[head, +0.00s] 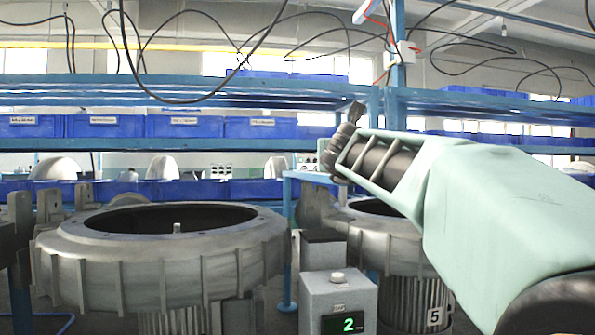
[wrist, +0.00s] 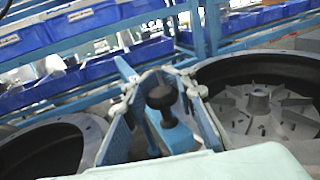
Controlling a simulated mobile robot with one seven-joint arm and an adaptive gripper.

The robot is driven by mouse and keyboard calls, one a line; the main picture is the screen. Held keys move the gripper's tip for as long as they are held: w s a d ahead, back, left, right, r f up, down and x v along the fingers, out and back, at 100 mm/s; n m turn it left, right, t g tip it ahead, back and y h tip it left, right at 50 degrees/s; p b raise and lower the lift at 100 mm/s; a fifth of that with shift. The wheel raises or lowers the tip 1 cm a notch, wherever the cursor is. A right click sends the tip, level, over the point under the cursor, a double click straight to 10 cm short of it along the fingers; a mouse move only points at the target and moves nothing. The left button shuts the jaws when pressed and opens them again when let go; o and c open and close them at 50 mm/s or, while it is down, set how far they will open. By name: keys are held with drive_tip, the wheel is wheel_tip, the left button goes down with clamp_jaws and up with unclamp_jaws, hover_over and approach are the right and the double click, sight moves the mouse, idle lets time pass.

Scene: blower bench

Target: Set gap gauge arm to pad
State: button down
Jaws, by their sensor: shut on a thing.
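My gripper (wrist: 150,78) is in the middle of the wrist view, with a dark round knob (wrist: 162,97) between its fingers. Blue metal shows just below the knob. I take the knob to be part of the gauge arm, but the arm's shape is not clear. In the head view my gripper (head: 346,137) is raised at the right centre, above and in front of the right blower housing. The fingers hide what they hold there. I cannot make out the pad in either view.
A large grey open blower housing (head: 165,262) stands at the left. A second housing (head: 415,245), labelled 5, stands at the right. A grey box (head: 338,290) with a green "2" stands between them. Blue shelves with bins (head: 185,127) run behind.

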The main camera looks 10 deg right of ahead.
drive_tip(key=shift+s+a+f+m+g+h+b, duration=0.15)
drive_tip(key=shift+s+a+m+h+b, duration=0.25)
drive_tip(key=shift+a+b, duration=0.35)
drive_tip(key=shift+s+a+f+m+g+h+b, duration=0.1)
drive_tip(key=shift+a+f+m+g+h+b, duration=0.1)
drive_tip(key=shift+a+h+b, duration=0.4)
drive_tip(key=shift+s+a+f+m+g+h+b, duration=0.2)
drive_tip(key=shift+a+m+h+b, duration=0.1)
drive_tip(key=shift+a+b, duration=0.55)
drive_tip(key=shift+a, duration=0.1)
drive_tip(key=c, duration=2)
unclamp_jaws()
drive_tip(key=shift+s+r, duration=0.1)
drive_tip(key=o, duration=0.4)
drive_tip(key=shift+s+r, duration=0.15)
drive_tip(key=shift+r, duration=0.15)
